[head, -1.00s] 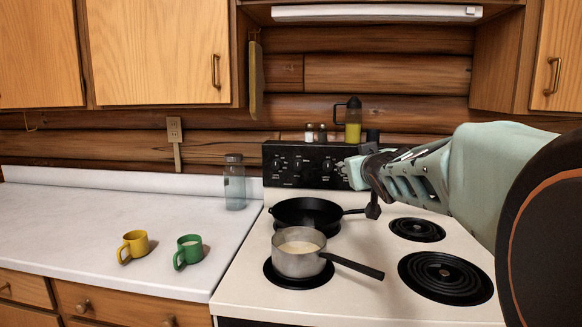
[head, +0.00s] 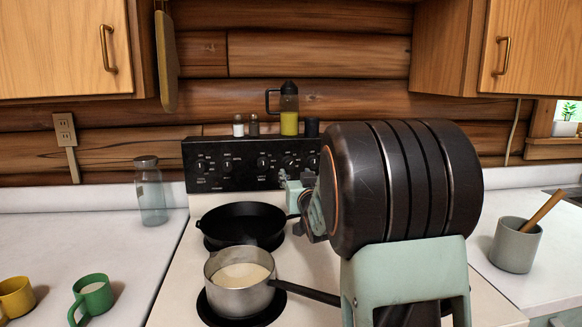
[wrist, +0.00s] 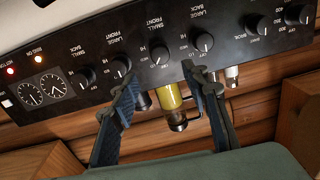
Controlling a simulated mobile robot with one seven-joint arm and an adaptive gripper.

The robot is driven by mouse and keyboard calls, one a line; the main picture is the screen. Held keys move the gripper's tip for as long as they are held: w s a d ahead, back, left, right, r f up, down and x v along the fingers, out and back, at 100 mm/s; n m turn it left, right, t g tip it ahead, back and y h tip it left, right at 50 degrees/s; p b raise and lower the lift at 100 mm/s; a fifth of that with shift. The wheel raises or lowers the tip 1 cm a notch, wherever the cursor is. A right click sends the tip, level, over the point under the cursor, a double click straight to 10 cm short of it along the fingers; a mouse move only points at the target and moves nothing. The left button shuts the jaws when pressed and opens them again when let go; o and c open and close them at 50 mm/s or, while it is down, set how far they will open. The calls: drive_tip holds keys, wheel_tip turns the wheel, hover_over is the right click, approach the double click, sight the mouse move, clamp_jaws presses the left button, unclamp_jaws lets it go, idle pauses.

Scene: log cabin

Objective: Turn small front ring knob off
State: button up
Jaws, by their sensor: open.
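The black control panel (head: 235,165) stands at the back of the stove. In the wrist view, its row of black knobs crosses the upper part, tilted. The knob (wrist: 160,53) under the label "small front" lies just ahead of the gap between my fingertips. Its pointer is too small to read surely. My gripper (wrist: 158,73) is open and empty, one finger on each side of that knob's line; contact cannot be told. In the head view my gripper (head: 298,195) is near the panel's right part, mostly hidden by my arm.
A black skillet (head: 238,222) and a pot (head: 240,285) of pale food stand on the left burners. A crock (head: 514,245) stands on the right counter.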

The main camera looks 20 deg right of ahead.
sight(289, 165)
drive_tip(key=w, duration=0.3)
drive_tip(key=w+d, duration=0.1)
drive_tip(key=w, duration=0.5)
drive_tip(key=shift+d, duration=0.15)
drive_tip(key=shift+s, duration=0.1)
clamp_jaws()
drive_tip(key=shift+f, duration=0.1)
drive_tip(key=n+b, duration=0.2)
drive_tip(key=b, duration=0.1)
drive_tip(key=shift+f+n, duration=0.15)
drive_tip(key=shift+n, duration=0.25)
drive_tip(key=shift+n+b, duration=1.1)
drive_tip(key=shift+b, duration=0.1)
drive_tip(key=shift+r+n+b, duration=0.25)
drive_tip(key=shift+n+b, duration=0.8)
drive_tip(key=shift+n, duration=0.35)
